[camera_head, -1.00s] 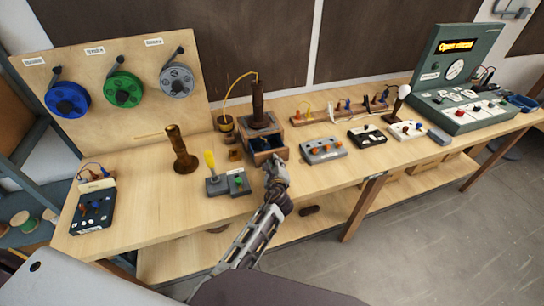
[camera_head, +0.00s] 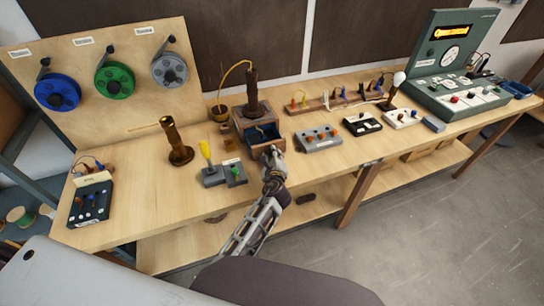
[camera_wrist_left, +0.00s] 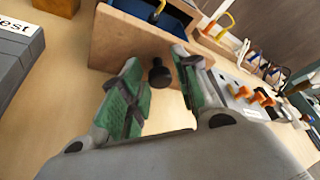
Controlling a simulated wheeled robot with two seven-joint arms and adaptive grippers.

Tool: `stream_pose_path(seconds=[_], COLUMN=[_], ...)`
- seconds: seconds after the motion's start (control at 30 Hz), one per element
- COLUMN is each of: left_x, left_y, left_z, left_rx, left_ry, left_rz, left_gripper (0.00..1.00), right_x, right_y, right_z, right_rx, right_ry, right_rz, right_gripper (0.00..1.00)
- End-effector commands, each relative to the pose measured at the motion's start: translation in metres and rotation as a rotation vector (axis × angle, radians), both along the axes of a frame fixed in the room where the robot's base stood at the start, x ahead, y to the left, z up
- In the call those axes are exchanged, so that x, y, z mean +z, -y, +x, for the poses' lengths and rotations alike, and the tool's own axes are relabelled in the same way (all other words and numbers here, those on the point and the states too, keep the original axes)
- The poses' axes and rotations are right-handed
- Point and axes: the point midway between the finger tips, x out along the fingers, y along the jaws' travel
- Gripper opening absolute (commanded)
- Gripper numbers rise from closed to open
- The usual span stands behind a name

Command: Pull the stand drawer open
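The wooden lamp stand (camera_head: 239,123) with a dark post (camera_head: 252,92) stands on the bench. Its drawer (camera_head: 267,145) is pulled partly out, and its dark inside shows with something blue in it. In the left wrist view the drawer front (camera_wrist_left: 125,45) carries a black round knob (camera_wrist_left: 160,73). My left gripper (camera_head: 271,153) is at the drawer front. In the left wrist view its green-padded fingers (camera_wrist_left: 158,88) are apart on either side of the knob, with gaps showing, so it is open. My right gripper is out of view.
A brown cylinder (camera_head: 176,140) stands further left. The bench's front edge is close to my left arm.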

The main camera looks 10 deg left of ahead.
Motion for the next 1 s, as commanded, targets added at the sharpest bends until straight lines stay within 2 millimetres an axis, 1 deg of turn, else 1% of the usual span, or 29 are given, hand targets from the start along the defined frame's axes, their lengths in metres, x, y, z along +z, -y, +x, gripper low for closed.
stream_pose_path(seconds=[0.17,0.27,0.37,0.5,0.57,0.6,0.63,0.8,1.0], left_x=[0.010,0.021,0.036,0.060,0.070,0.075,0.079,0.093,0.099], left_y=[0.000,0.000,0.001,0.002,0.003,0.003,0.003,0.001,0.000], left_z=[0.000,0.001,0.001,0.002,0.003,0.002,0.002,0.001,0.000], left_rx=[0.000,0.000,-0.001,-0.005,-0.006,-0.006,-0.006,-0.003,-0.001], left_ry=[0.003,0.004,0.009,0.016,0.018,0.018,0.017,0.010,0.003], left_rz=[-0.001,-0.002,-0.002,-0.002,-0.003,-0.003,-0.002,-0.002,0.000], left_gripper=[0.31,0.31,0.31,0.32,0.34,0.31,0.31,0.31,0.31], right_x=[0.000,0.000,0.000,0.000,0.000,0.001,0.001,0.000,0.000], right_y=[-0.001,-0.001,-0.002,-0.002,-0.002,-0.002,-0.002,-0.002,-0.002], right_z=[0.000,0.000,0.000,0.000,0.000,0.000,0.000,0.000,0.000], right_rx=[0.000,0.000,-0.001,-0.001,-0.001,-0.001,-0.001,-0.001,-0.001], right_ry=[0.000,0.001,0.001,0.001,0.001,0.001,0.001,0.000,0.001], right_rz=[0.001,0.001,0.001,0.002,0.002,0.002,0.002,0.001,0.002], right_gripper=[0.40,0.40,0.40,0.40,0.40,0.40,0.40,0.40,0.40])
